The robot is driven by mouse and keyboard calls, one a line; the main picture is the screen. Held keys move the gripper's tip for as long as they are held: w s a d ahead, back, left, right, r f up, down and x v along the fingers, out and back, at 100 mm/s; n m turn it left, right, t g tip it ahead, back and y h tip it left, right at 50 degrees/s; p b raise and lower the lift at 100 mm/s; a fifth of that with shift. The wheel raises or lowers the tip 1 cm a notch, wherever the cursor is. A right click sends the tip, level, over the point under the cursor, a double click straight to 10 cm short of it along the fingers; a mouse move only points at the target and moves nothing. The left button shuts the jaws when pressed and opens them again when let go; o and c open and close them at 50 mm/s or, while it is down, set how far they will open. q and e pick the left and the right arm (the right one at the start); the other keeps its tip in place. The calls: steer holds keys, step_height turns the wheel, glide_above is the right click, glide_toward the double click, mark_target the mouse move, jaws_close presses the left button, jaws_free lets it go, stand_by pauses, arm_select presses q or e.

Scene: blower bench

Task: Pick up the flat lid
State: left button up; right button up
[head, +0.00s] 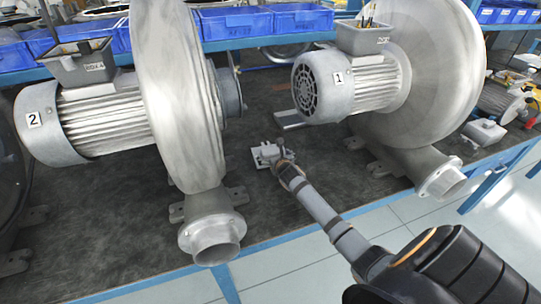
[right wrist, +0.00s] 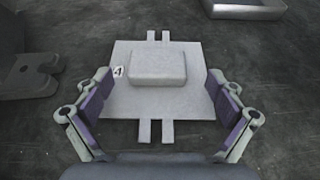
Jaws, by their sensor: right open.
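A pale grey flat lid (head: 264,155) lies on the dark bench top between the two blowers. In the right wrist view the lid (right wrist: 157,68) is a square plate with a raised block in its middle, a small label at its left and narrow tabs at two edges. My right gripper (right wrist: 160,103) is open, with one finger left and one right of the lid's near part. The fingers look apart from the plate; their height above it is hard to tell. In the head view my right gripper (head: 285,162) partly covers the lid. My left gripper is out of view.
The blower marked 2 (head: 92,118) stands left, and the blower marked 1 (head: 345,85) stands right. Their flanged outlets reach towards the bench's front edge. A pale metal part (right wrist: 243,9) lies beyond the lid. Blue bins (head: 240,24) line the back. Dark bench surface surrounds the lid.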

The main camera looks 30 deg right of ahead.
mark_target(270, 151)
steer(key=x, duration=0.4)
steer(key=shift+w, duration=0.25)
steer(key=shift+s+a+r, duration=0.1)
steer(key=c, duration=1.3)
steer(key=shift+r, duration=0.5)
steer(key=shift+c, duration=0.2)
steer(key=s+a+r, duration=0.7)
steer(key=a+r, duration=0.5)
steer(key=shift+s+p, duration=0.15)
steer(key=shift+p, duration=0.25)
steer(key=shift+f, duration=0.1)
